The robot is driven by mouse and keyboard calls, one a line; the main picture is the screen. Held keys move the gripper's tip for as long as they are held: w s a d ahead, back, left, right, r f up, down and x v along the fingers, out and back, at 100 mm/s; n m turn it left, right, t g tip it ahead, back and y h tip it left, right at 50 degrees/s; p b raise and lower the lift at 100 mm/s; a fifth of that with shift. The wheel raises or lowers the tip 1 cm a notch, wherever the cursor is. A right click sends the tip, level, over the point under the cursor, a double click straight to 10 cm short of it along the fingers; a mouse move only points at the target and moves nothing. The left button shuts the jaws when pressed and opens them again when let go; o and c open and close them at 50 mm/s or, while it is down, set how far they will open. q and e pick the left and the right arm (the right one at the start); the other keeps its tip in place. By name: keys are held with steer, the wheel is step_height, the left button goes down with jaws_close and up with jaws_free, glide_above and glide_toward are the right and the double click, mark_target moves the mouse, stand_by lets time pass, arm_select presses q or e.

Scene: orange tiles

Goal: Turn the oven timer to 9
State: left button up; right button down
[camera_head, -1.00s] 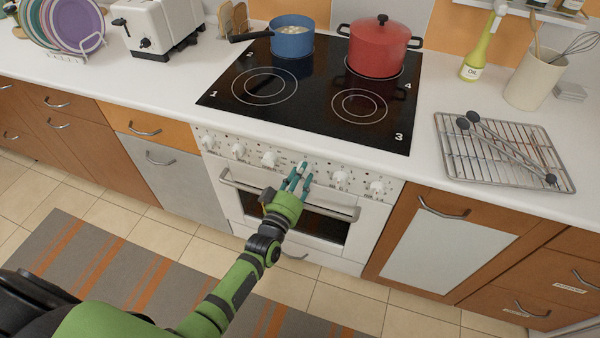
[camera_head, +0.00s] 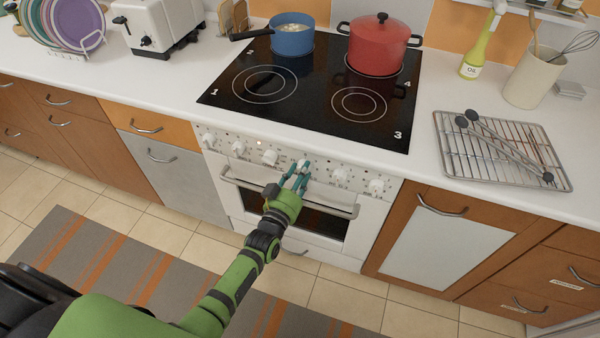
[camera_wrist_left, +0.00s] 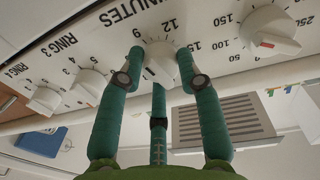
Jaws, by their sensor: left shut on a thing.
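The white oven timer knob (camera_wrist_left: 160,62) sits in the middle of the wrist view, below the word MINUTES and printed numbers including 9, 12 and 15. In the head view the knob (camera_head: 302,163) is on the white oven front, mostly behind the fingers. My left gripper (camera_head: 296,174) has its teal fingers closed around the knob. In the wrist view its fingertips (camera_wrist_left: 160,66) lie at both sides of the knob, with a third finger below. The knob's pointer is too unclear to read. My right gripper is not in view.
Other knobs flank the timer, including a ring knob (camera_wrist_left: 88,84) and a temperature knob with a red mark (camera_wrist_left: 270,28). The oven handle (camera_head: 335,208) runs just below. A blue pot (camera_head: 292,42) and red pot (camera_head: 378,52) stand on the hob (camera_head: 310,100).

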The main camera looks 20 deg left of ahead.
arm_select(q)
steer(key=o, duration=1.1)
steer(key=shift+f, duration=0.15)
steer(key=shift+o, duration=0.2)
steer(key=s+a, duration=0.1)
steer(key=s, duration=1.1)
steer(key=shift+f, duration=0.1)
steer(key=s+f+m+g, duration=0.1)
steer(key=s+f+g, duration=0.35)
steer(key=f, duration=0.75)
steer(key=s+f+g, duration=0.4)
steer(key=s+f, duration=0.2)
steer(key=f, duration=0.6)
steer(key=s+a+f+g, duration=0.1)
steer(key=s+f+g, duration=0.2)
steer(key=s, duration=0.5)
steer(key=s+a+f+m+g+y, duration=0.1)
steer(key=s+a+f+g, duration=0.1)
steer(key=s+f, duration=0.4)
steer(key=s+a+f+g, duration=0.2)
steer(key=s+f+g, duration=0.1)
steer(key=s, duration=0.8)
steer(key=shift+s+f+g+y, duration=0.2)
steer(key=shift+f+g+y, duration=0.15)
steer(key=shift+f, duration=0.55)
